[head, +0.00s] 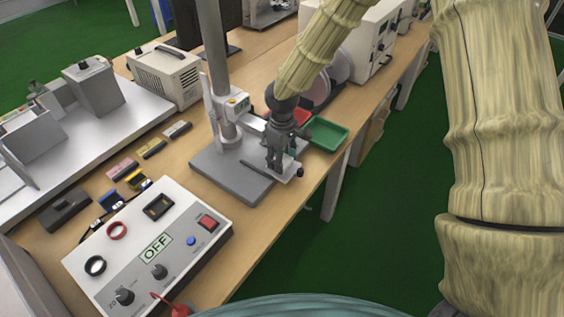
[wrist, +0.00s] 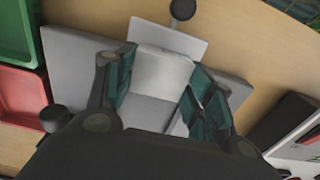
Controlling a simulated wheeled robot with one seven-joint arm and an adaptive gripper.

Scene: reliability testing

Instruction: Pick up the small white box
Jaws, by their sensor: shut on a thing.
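The small white box (wrist: 160,75) shows in the wrist view between the two fingers of my gripper (wrist: 158,88), which is shut on it. The box is over the grey plate of the test stand (wrist: 75,62); I cannot tell whether it touches the plate. In the head view my gripper (head: 279,165) points down over the right side of the stand's grey base (head: 225,172). The box is hidden behind the gripper in that view.
The stand's upright column (head: 214,75) rises just left of my gripper. A green tray (head: 326,134) and a red tray (head: 303,117) lie beside it. A control box marked OFF (head: 190,212) stands at the front. The table's edge is close on the right.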

